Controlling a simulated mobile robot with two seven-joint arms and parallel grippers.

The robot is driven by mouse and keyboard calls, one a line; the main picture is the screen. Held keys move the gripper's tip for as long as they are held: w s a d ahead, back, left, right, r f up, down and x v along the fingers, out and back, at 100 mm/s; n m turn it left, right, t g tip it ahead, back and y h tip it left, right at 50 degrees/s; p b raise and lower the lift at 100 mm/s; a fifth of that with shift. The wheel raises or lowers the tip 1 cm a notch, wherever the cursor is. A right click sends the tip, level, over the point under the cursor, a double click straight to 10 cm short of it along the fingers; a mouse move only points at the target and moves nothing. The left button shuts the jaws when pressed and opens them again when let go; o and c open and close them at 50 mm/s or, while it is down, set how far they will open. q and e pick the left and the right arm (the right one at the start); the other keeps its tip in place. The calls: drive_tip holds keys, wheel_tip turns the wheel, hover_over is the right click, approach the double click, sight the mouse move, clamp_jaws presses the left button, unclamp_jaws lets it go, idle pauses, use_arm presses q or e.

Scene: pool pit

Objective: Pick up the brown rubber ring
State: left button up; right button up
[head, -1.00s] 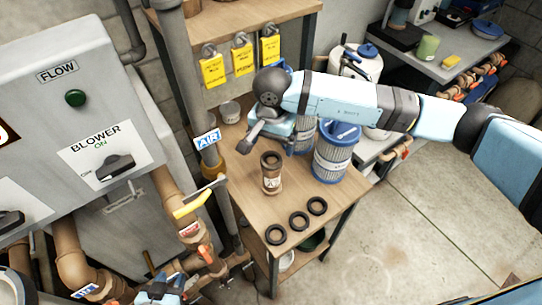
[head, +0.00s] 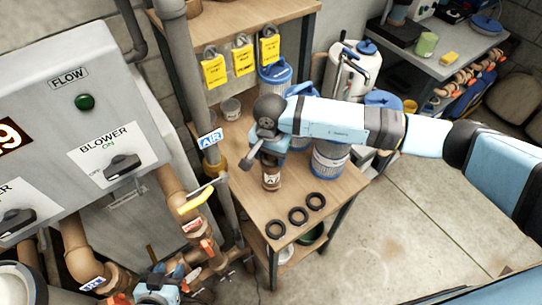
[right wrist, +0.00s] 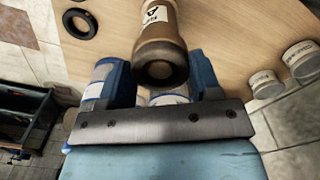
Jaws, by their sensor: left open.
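Three dark rings lie flat in a row near the front edge of the wooden table: a left ring (head: 267,229), a middle ring (head: 290,216) and a right ring (head: 307,201). They look nearly black, so I cannot tell which is brown. A ring (right wrist: 80,13) also shows at the upper left of the right wrist view. My left gripper (head: 160,290) appears open at the bottom edge, partly cut off, away from the rings.
Pipes with a yellow handle (head: 196,200) rise left of the table. Bare wood surrounds the rings; open floor lies to the right.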

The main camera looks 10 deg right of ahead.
drive_tip(key=shift+c, duration=0.6)
drive_tip(key=shift+r, duration=0.45)
wheel_tip(320, 180, up, 19)
drive_tip(key=b, duration=0.4)
